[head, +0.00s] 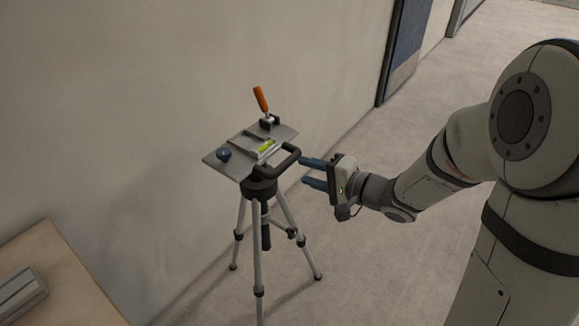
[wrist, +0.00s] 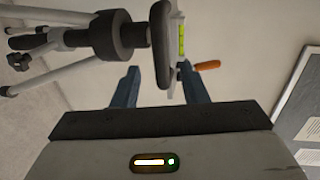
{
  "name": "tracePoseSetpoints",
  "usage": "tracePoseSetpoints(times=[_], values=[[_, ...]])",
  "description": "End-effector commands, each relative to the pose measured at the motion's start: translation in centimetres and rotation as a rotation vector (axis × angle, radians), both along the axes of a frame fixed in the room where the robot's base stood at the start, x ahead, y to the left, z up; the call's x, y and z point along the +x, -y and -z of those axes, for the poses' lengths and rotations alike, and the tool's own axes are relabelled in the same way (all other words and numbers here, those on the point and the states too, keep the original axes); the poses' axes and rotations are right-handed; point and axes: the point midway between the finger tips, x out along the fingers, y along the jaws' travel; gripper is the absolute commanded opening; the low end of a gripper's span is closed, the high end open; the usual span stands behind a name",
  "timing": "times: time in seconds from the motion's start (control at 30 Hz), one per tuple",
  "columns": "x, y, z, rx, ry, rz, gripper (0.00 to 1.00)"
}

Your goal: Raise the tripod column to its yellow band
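The tripod (head: 257,250) stands upright on spread grey legs near the wall, with a black collar (head: 259,188) under its tilted top plate (head: 222,167). A black bar handle (head: 290,161) is on the plate's right side; it also shows in the wrist view (wrist: 160,45). I see no yellow band; little of the column shows between collar and plate. My gripper (head: 304,171) is open and empty, just right of the handle. In the wrist view its fingers (wrist: 160,82) are on either side of the handle's near end; I cannot tell whether it is between them.
A wall rises close behind. A wooden table (head: 62,262) stands at lower left. The floor right of the tripod is clear.

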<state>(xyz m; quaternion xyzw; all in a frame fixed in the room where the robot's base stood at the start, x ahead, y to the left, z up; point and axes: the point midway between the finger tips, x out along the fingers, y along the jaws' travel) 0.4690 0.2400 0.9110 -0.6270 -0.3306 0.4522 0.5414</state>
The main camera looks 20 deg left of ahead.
Motion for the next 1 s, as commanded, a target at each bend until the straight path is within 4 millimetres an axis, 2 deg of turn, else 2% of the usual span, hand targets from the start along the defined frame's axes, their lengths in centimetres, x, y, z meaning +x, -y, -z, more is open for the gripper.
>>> tracePoseSetpoints(times=[0.3, 0.5, 0.83, 1.0], values=[[1.6, -4.4, 1.2, 0.003, -0.003, -0.005, 0.40], [2.6, -6.3, 1.5, 0.003, -0.002, -0.001, 0.40], [2.8, -6.7, 1.5, 0.003, -0.002, 0.002, 0.40], [2.8, -6.6, 1.5, 0.003, -0.002, 0.002, 0.27]])
